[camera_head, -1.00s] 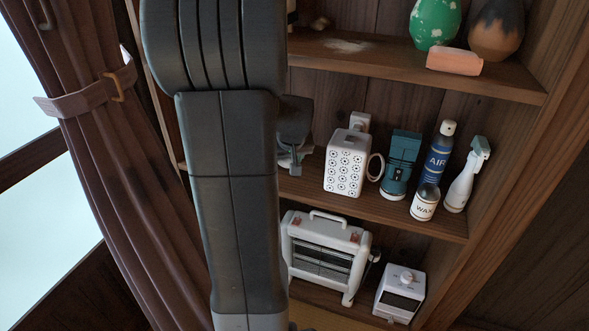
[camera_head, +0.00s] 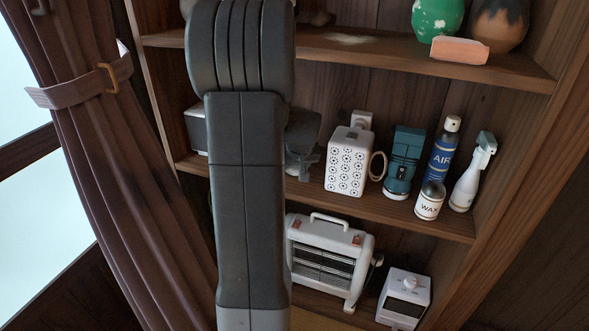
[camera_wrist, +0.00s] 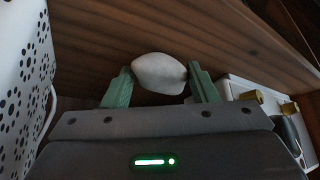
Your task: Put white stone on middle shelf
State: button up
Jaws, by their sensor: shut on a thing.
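The white stone (camera_wrist: 159,73) is a smooth pale lump held between the green fingertips of my gripper (camera_wrist: 160,82) in the wrist view. The gripper is shut on it, with a wooden board (camera_wrist: 190,35) behind the stone. In the head view my arm hides the stone and the fingers. The middle shelf (camera_head: 425,217) runs behind my arm and holds several things toward its right. I cannot tell whether the stone touches the wood.
A white patterned container (camera_head: 347,162), teal device (camera_head: 403,163), spray can (camera_head: 443,150), wax can (camera_head: 429,201) and spray bottle (camera_head: 473,172) stand on the middle shelf. A white box (camera_head: 197,130) is left of my arm. A heater (camera_head: 325,260) is below. A curtain (camera_head: 125,190) hangs left.

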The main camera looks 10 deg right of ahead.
jog(key=shift+f, duration=0.2)
jog(key=o, duration=1)
jog(key=shift+r, duration=0.1)
jog(key=shift+r, duration=0.25)
jog(key=p+v, duration=0.3)
jog(key=v, duration=0.8)
jog(key=shift+s+r+p, duration=0.25)
jog(key=shift+r+p, duration=0.1)
